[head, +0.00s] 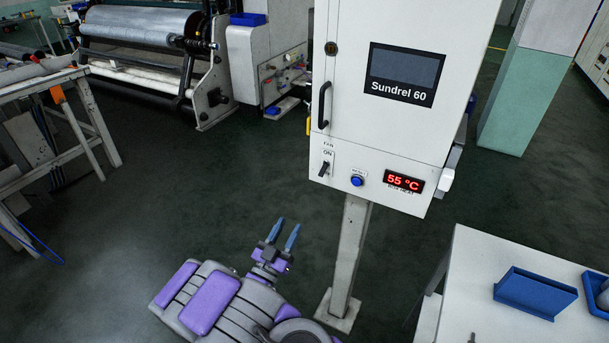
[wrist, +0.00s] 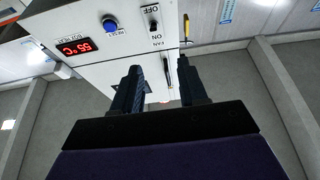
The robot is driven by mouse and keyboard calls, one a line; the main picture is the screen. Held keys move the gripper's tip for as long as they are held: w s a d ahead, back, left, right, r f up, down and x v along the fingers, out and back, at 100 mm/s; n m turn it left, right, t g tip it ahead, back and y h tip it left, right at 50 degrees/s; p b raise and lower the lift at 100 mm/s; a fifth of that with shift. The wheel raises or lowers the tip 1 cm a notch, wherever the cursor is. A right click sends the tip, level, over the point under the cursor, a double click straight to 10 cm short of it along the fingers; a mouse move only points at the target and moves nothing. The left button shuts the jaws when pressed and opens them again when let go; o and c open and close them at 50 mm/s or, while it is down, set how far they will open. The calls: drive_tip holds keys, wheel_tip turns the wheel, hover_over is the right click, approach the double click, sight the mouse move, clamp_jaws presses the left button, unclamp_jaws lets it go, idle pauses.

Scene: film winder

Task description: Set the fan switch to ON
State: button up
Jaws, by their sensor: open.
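The fan switch (head: 323,169) is a small black lever on a light plate at the lower left of the white cabinet (head: 350,100). FAN and ON are printed above it in the head view. The switch also shows upside down in the wrist view (wrist: 153,26), between the labels OFF and ON. Its lever appears to slant downward in the head view, but I cannot tell its setting for certain. My gripper (head: 288,224) is open and empty, below and left of the switch and apart from it. Its two dark fingers (wrist: 161,72) point up toward the cabinet in the wrist view.
Right of the switch are a blue reset button (head: 357,181) and a red 55 °C display (head: 404,182). A black door handle (head: 324,105) stands above it. The cabinet's post (head: 349,260) is right of my gripper.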

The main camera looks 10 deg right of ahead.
approach(321, 176)
drive_tip(key=b+x, duration=0.1)
drive_tip(key=x, duration=0.5)
drive_tip(key=b+x, duration=0.1)
drive_tip(key=x, duration=0.2)
drive_tip(key=shift+w+d+f+b, duration=0.15)
drive_tip(key=shift+d+b, duration=0.15)
drive_tip(key=shift+d, duration=0.15)
drive_tip(key=shift+w, duration=0.1)
drive_tip(key=shift+a, duration=0.35)
drive_tip(key=shift+w+a, duration=0.1)
drive_tip(key=shift+a, duration=0.6)
drive_tip(key=shift+d, duration=0.9)
drive_tip(key=c, duration=0.7)
drive_tip(key=shift+a, duration=0.3)
clamp_jaws()
